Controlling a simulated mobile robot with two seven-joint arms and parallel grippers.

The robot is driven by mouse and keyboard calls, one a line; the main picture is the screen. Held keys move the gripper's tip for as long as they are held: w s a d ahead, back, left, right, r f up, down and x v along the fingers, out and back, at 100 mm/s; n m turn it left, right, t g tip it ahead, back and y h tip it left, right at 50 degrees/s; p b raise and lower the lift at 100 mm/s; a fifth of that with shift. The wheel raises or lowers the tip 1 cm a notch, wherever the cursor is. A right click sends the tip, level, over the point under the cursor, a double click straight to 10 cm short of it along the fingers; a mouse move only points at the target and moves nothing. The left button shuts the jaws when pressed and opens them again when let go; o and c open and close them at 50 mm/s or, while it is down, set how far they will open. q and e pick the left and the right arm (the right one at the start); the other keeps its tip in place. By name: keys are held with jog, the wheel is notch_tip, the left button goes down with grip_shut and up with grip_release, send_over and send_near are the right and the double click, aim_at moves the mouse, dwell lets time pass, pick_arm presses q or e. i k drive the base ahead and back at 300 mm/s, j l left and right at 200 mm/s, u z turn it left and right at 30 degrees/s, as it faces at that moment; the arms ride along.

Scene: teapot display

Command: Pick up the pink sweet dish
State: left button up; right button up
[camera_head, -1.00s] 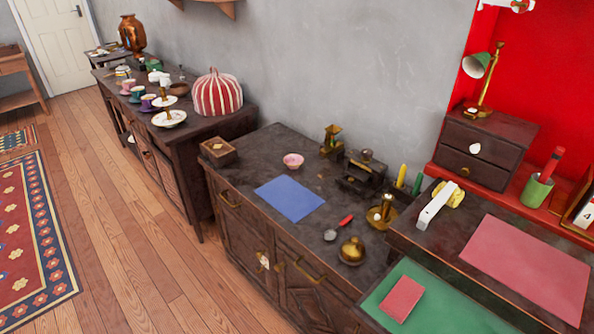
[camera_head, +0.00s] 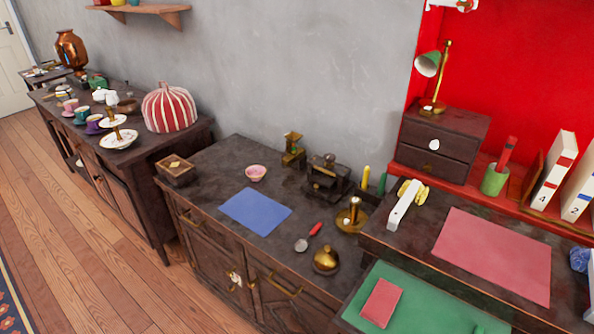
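The pink sweet dish (camera_head: 256,173) is a small round pink bowl. It stands upright on the dark wooden cabinet (camera_head: 205,160) in the middle of the view, behind a blue sheet (camera_head: 255,211). Nothing covers it. Neither of my grippers shows in the head view.
Near the dish are a wooden box (camera_head: 175,170), a brass grinder (camera_head: 293,149), a dark metal device (camera_head: 327,178), a red-handled spoon (camera_head: 308,238), a brass pot (camera_head: 326,260) and a brass candlestick (camera_head: 351,216). A sideboard with cups stands left; a desk stands right. Wooden floor lies open at front left.

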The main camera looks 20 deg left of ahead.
aim_at(255, 173)
jog(key=j+z, duration=0.65)
jog(key=j, duration=0.2)
jog(key=j+z, duration=0.3)
jog(key=j, duration=0.6)
jog(key=k+j, duration=0.1)
jog(key=j, duration=0.35)
jog(key=k+j, duration=0.1)
jog(key=j, duration=0.4)
